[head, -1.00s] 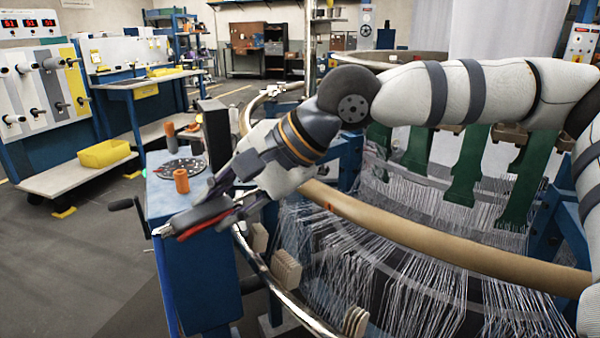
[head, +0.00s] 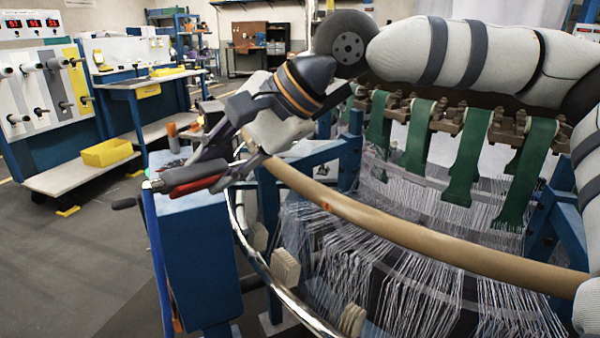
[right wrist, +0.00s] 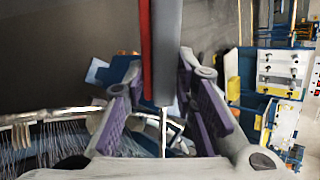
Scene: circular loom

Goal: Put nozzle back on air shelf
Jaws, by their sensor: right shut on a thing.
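The nozzle (head: 196,178), a dark grey tool with a red strip, is in my right gripper (head: 208,160) in the head view. The gripper is shut on it and holds it above the blue cabinet (head: 195,255) at the loom's left side. In the right wrist view the nozzle (right wrist: 166,50) points up the picture between the purple-padded fingers of the gripper (right wrist: 163,100). The gripper and nozzle hide most of the far part of the cabinet top. I cannot tell which surface is the air shelf. My left gripper is not in view.
The loom's tan ring (head: 370,219) and metal rail (head: 262,268) curve close to the right of the cabinet. White threads (head: 350,255) hang inside.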

